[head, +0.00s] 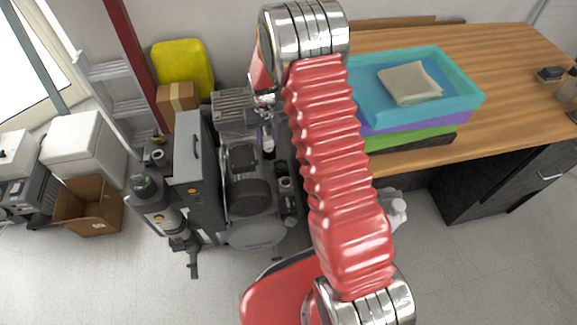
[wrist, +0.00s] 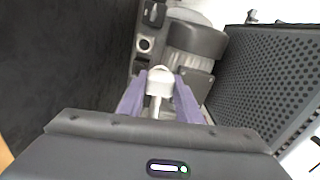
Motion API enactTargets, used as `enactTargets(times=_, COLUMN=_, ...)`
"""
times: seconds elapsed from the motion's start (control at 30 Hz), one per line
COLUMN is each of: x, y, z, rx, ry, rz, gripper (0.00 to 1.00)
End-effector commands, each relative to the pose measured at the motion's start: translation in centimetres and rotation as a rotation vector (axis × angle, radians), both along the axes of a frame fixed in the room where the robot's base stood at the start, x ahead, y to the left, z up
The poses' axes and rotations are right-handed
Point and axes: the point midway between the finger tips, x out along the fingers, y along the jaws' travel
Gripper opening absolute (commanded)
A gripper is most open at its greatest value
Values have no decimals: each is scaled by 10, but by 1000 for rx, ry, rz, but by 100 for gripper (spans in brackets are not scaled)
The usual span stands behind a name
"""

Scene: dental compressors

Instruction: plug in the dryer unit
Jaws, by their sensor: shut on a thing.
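My gripper (wrist: 160,88) is shut on a white plug (wrist: 160,77), with one purple finger on each side of it. In the head view my gripper (head: 268,132) is above the compressor, and the white plug (head: 268,147) points down from it. A round socket (wrist: 145,44) with a pale ring is on a dark box beside the motor, ahead of the plug and apart from it. It seems to show in the head view too (head: 284,184). A tall grey unit (head: 193,165) with a handle stands left of the compressor (head: 249,197); I cannot tell if it is the dryer.
A wooden desk (head: 510,60) with a stack of trays (head: 465,97) stands on the right. A perforated grille (wrist: 268,85) is close on the right in the wrist view. A cardboard box (head: 88,205) and a ladder (head: 115,90) are at the left. The front floor is clear.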

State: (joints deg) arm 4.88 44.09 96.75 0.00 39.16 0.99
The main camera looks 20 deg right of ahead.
Motion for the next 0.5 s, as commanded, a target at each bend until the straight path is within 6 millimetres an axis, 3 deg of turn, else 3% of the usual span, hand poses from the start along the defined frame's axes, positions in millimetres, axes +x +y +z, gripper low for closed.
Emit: enactTargets(times=0.5, x=-9, y=-40, z=-120, rx=0, ry=4, rz=-67, gripper=9)
